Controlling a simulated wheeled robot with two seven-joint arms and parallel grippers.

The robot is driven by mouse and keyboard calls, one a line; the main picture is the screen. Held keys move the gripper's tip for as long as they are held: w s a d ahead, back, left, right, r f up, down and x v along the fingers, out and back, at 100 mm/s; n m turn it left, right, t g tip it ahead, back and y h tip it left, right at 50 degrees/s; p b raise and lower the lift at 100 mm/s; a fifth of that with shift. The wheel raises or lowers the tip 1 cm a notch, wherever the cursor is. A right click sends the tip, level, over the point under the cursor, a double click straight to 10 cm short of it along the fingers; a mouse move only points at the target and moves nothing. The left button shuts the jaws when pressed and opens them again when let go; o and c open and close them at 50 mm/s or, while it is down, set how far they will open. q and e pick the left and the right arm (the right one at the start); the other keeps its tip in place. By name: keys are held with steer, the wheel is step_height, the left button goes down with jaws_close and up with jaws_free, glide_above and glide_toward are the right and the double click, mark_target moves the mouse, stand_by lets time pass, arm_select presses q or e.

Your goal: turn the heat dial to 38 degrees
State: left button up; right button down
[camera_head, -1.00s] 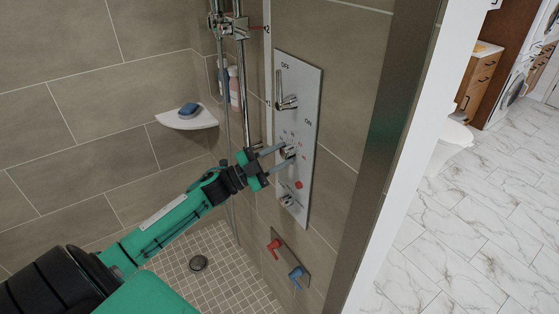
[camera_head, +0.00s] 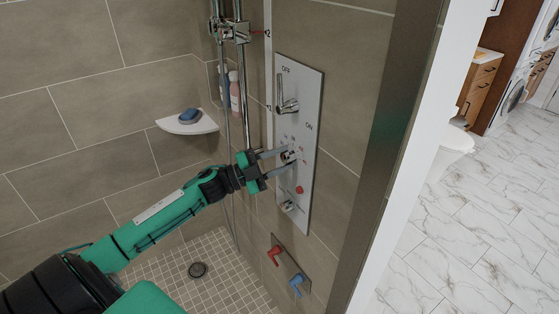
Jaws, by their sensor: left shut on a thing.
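The heat dial (camera_head: 290,156) sits in the middle of a pale upright panel on the shower wall. Small marks surround it, too small to read. My left gripper (camera_head: 284,160) comes in from the left and is shut on the dial, one finger above and one below it. The fingers partly hide the dial, so its setting cannot be read. My right gripper is not in view.
The panel (camera_head: 312,95) also bears a lever (camera_head: 287,95) above, a red button (camera_head: 299,189) and a small knob (camera_head: 289,206) below. Red (camera_head: 273,254) and blue (camera_head: 296,285) taps are lower. A vertical shower rail (camera_head: 243,90) stands close left of the panel.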

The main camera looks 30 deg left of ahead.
arm_select(q)
steer(key=o, duration=1)
steer(key=shift+c, duration=0.2)
steer(key=shift+s+a+f, duration=0.1)
steer(key=shift+s+a+f, duration=0.1)
steer(key=shift+s+a, duration=0.05)
steer(key=shift+s, duration=0.05)
steer(key=b+v, duration=0.4)
steer(key=v, duration=0.9)
